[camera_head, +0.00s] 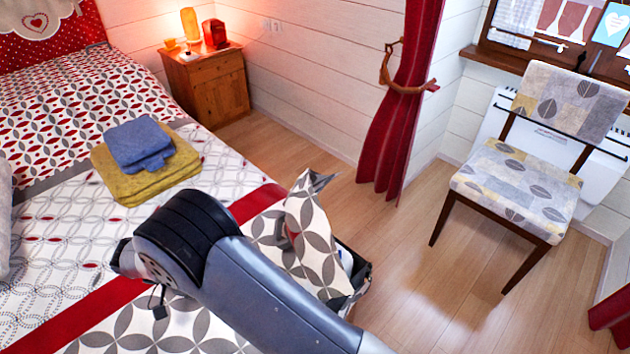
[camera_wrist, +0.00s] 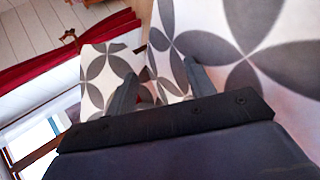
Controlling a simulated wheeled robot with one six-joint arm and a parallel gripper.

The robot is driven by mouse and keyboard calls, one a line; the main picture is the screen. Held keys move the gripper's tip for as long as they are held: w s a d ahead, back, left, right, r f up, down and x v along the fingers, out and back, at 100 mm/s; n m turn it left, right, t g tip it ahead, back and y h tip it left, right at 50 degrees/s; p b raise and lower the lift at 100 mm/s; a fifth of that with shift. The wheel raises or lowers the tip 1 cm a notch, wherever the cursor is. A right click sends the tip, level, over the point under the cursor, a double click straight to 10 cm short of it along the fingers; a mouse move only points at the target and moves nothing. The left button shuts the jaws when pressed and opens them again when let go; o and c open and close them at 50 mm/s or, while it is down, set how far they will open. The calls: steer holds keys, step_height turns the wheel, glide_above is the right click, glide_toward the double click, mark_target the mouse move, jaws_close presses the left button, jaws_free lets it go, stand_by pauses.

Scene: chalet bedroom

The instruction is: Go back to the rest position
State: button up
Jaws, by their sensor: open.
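In the wrist view my gripper (camera_wrist: 160,80) has its two fingers apart, with white cloth patterned in grey leaf shapes (camera_wrist: 245,45) beyond and around them. I cannot tell whether the fingers touch it. A small red patch shows between the fingers. A grey-and-white patterned cloth piece (camera_head: 313,240) with a pointed top stands just right of my arm.
The bed (camera_head: 55,215) fills the left, with folded blue (camera_head: 140,143) and yellow (camera_head: 150,178) cloths on it. A nightstand (camera_head: 208,85) with a lamp stands at the back. A red curtain (camera_head: 400,120) hangs behind. A patterned chair (camera_head: 518,190) stands right. The floor between is clear.

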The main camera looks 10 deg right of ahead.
steer(key=w+d, duration=0.8)
steer(key=w, duration=0.1)
steer(key=shift+w+d+f+p, duration=0.15)
steer(key=shift+w+p, duration=0.05)
steer(key=shift+p, duration=0.1)
